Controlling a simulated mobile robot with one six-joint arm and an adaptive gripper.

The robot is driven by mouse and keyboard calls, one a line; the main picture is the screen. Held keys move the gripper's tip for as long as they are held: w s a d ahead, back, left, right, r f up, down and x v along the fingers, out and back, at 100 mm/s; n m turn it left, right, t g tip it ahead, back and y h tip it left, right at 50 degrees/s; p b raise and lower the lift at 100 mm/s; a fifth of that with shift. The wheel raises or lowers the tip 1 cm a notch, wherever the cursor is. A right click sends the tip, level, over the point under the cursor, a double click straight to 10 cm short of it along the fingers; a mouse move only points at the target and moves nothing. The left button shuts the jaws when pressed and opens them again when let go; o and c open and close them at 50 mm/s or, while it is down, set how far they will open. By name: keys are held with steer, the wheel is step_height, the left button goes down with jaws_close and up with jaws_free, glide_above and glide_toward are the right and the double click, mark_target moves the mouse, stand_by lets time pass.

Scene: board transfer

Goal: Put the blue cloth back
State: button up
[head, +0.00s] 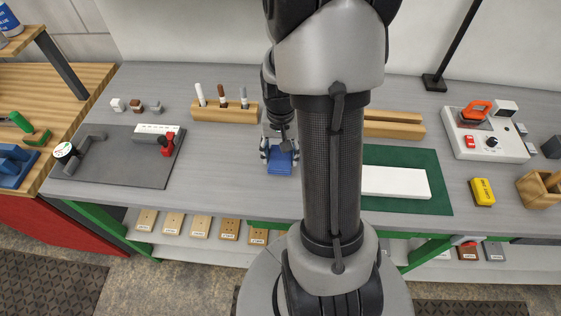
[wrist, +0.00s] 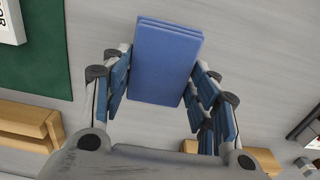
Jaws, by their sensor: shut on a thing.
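The blue cloth (wrist: 165,62) is a folded rectangular block in the wrist view, lying between the blue-padded fingers of my gripper (wrist: 160,88). In the head view the cloth (head: 279,163) shows below my gripper (head: 279,152), over the middle of the grey bench. My gripper is shut on the cloth. I cannot tell whether the cloth touches the bench top. My own arm hides part of the bench to the right of it.
A wooden block with markers (head: 225,111) stands behind and left. A grey mat (head: 118,170) with tools lies further left. To the right are a green mat (head: 440,197) bearing a white board (head: 395,182), wooden rails (head: 395,130) and a white soldering station (head: 462,147). Bench left of my gripper is clear.

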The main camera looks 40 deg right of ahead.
mark_target(281, 155)
steer(key=shift+f+b, duration=0.55)
steer(key=shift+f, duration=1.4)
steer(key=shift+f, duration=0.1)
steer(key=o, duration=1)
step_height(281, 155, up, 12)
steer(key=p, duration=0.4)
steer(key=s+a+r+n+t, duration=0.2)
steer(key=a+r+n, duration=0.3)
steer(key=a+r, duration=0.75)
steer(key=s+a+r+n+t, duration=0.1)
steer(key=s+a, duration=0.1)
steer(key=s+a+r+n, duration=0.1)
steer(key=s+a+n, duration=0.1)
steer(key=s+a, duration=0.1)
steer(key=s+a+r+n+t, duration=0.1)
steer(key=s+a+n, duration=0.1)
steer(key=s+a, duration=0.1)
steer(key=shift+a+r+t, duration=0.2)
steer(key=shift+r+t, duration=0.1)
steer(key=shift+r, duration=0.1)
